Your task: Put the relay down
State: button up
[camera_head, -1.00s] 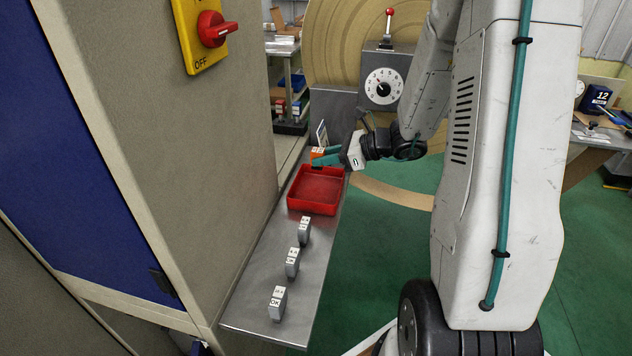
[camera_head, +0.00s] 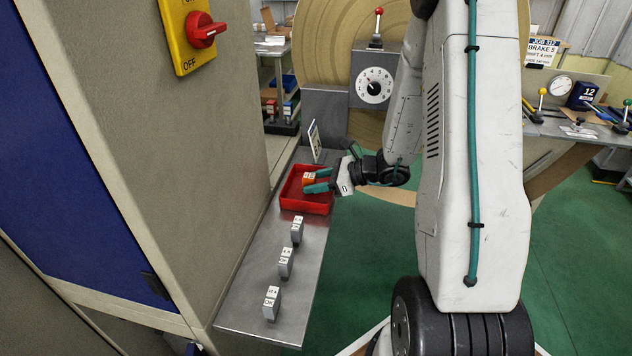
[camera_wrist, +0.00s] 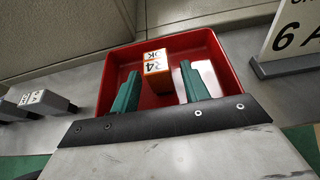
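In the head view my gripper (camera_head: 314,181) reaches over the tray's right side. Whether the relay's underside rests flat on the tray floor is hidden.
Three grey relays, the nearest one (camera_head: 272,303) among them, stand in a row on the metal shelf (camera_head: 250,309) in front of the tray. A sign (camera_wrist: 296,40) stands beside the tray. The cabinet wall (camera_head: 190,110) borders the shelf on the left.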

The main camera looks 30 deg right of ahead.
jog(key=v, duration=1.2)
jog(key=s+a+r+n+g+h, duration=0.1)
jog(key=s+a+r+n+g, duration=0.3)
jog(key=a+r+n, duration=0.35)
jog(key=s+a+r+n+g, duration=0.45)
jog(key=a+n, duration=0.35)
jog(key=a, duration=0.2)
jog(key=s+a+r+n+h, duration=0.1)
jog(key=s+r+n+h, duration=0.1)
jog(key=s+n+h, duration=0.2)
jog(key=s+a+r+n+h, duration=0.1)
jog(key=s+r+n+h, duration=0.1)
jog(key=s+n+h, duration=0.2)
jog(key=shift+s+r+n, duration=0.35)
jog(key=shift+s+n, duration=1.4)
jog(key=shift+s, duration=0.5)
jog(key=shift+t, duration=0.25)
